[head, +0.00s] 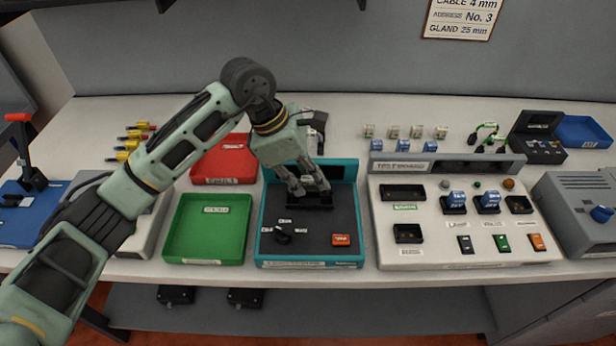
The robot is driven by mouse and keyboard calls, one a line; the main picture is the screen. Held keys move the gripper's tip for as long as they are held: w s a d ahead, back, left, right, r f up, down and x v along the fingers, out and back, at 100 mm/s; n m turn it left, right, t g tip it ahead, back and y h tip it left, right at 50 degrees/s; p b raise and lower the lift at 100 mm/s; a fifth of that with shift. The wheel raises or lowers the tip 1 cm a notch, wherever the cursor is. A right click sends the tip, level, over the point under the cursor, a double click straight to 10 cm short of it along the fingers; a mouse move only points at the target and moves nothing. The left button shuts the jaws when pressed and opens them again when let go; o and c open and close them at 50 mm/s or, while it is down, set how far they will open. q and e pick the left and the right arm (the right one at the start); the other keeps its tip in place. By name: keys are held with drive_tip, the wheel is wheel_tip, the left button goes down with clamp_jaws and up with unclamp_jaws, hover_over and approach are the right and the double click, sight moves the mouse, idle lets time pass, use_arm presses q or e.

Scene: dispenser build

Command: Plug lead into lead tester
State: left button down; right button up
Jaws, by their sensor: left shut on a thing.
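My left gripper (309,187) reaches down over the teal-framed tester unit (266,212) in the middle of the bench. It is shut on a small dark part that its fingers mostly hide, low over the unit's black slot area. I cannot tell whether that part sits in the unit. The unit has a black knob (283,236) and an orange button (342,240) on its dark panel. Small green-and-black leads (487,134) stand at the back right, near a black device with an open lid (537,150). My right gripper is not in view.
A green tray (207,229) and a red tray (222,162) lie left of the teal unit. A pale control panel (455,235) with blue parts stands close on its right. Several grey and blue blocks are behind the panel. A blue tray (583,132) is at far right.

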use_arm(q)
drive_tip(key=c, duration=1.7)
unclamp_jaws()
drive_tip(key=shift+c, duration=0.2)
drive_tip(key=o, duration=0.4)
drive_tip(key=shift+r+p, duration=1.4)
drive_tip(key=shift+r, duration=2.1)
